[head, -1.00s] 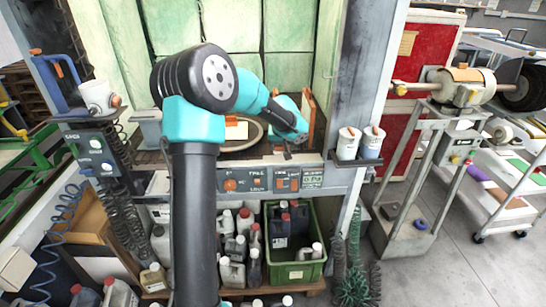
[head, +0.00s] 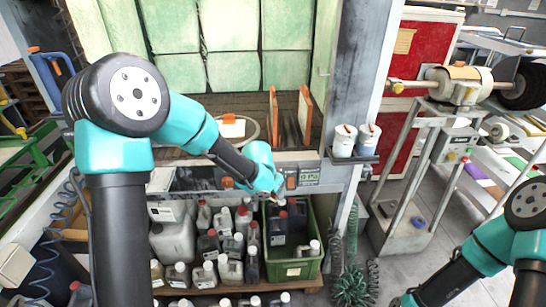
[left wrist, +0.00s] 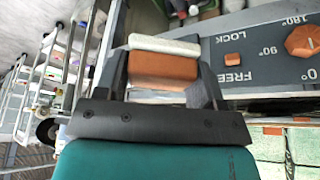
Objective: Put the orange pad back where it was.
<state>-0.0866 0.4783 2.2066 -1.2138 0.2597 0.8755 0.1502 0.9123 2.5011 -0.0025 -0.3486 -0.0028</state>
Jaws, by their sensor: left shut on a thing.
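My left gripper (left wrist: 165,75) is shut on the orange pad (left wrist: 164,70), an orange-brown block with white layers along its edges, seen between the fingers in the left wrist view. In the head view my left gripper (head: 279,201) is low in front of the booth's control panel (head: 309,176), above the green crate; the pad is too small to make out there.
The green crate (head: 294,270) with bottles stands below the panel, and several bottles crowd the shelf. White cups (head: 345,140) stand on a ledge. Two upright orange boards (head: 304,117) stand in the booth. A trolley with coloured pads (head: 494,182) is at the right.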

